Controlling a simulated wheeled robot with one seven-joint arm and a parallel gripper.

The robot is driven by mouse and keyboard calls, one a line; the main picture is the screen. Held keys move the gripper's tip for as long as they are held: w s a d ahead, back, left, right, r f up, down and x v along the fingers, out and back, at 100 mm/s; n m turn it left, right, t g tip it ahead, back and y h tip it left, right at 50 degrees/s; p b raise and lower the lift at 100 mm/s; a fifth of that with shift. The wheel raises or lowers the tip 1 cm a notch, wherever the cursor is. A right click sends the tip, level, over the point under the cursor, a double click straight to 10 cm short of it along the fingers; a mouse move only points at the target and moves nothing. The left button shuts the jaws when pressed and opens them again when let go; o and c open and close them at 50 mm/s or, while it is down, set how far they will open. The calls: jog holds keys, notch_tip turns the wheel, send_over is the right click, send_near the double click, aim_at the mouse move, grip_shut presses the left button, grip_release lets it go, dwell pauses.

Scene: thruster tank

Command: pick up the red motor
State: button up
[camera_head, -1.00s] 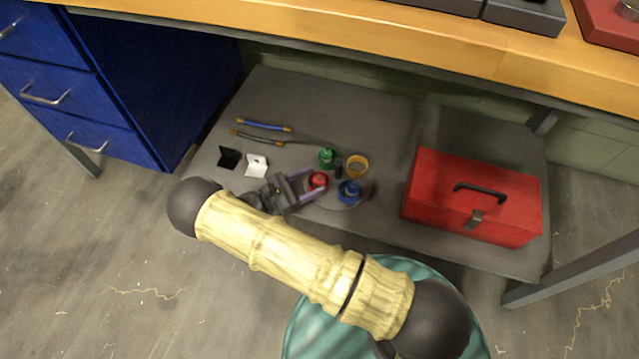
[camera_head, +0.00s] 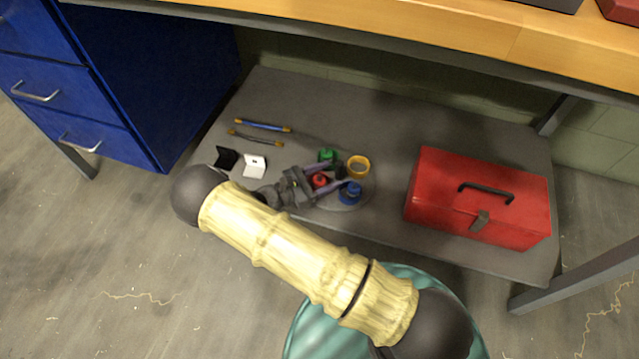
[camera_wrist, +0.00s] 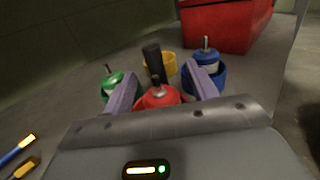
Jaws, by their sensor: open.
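The red motor (camera_head: 320,181) sits on the low grey shelf (camera_head: 390,130), among a green motor (camera_head: 328,155), a blue motor (camera_head: 350,192) and a yellow ring-shaped holder (camera_head: 358,166). My gripper (camera_head: 329,178) is open, with a finger on either side of the red motor. In the wrist view the red motor (camera_wrist: 160,97) shows between the fingertips, its lower part hidden by the gripper body. I cannot tell whether the fingers touch it. The green motor (camera_wrist: 113,82) is just outside the left finger and the blue motor (camera_wrist: 206,68) just beyond the right one.
A black upright piece (camera_wrist: 154,62) stands just behind the red motor. A red toolbox (camera_head: 478,198) is at the right. Black and white brackets (camera_head: 254,166) and two thin rods (camera_head: 262,125) lie at the left. The wooden bench top (camera_head: 400,35) overhangs the shelf.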

jog(key=c, duration=1.1)
jog(key=shift+c, duration=0.2)
jog(key=shift+r, duration=0.1)
notch_tip(320, 180, up, 10)
jog(key=p, duration=0.6)
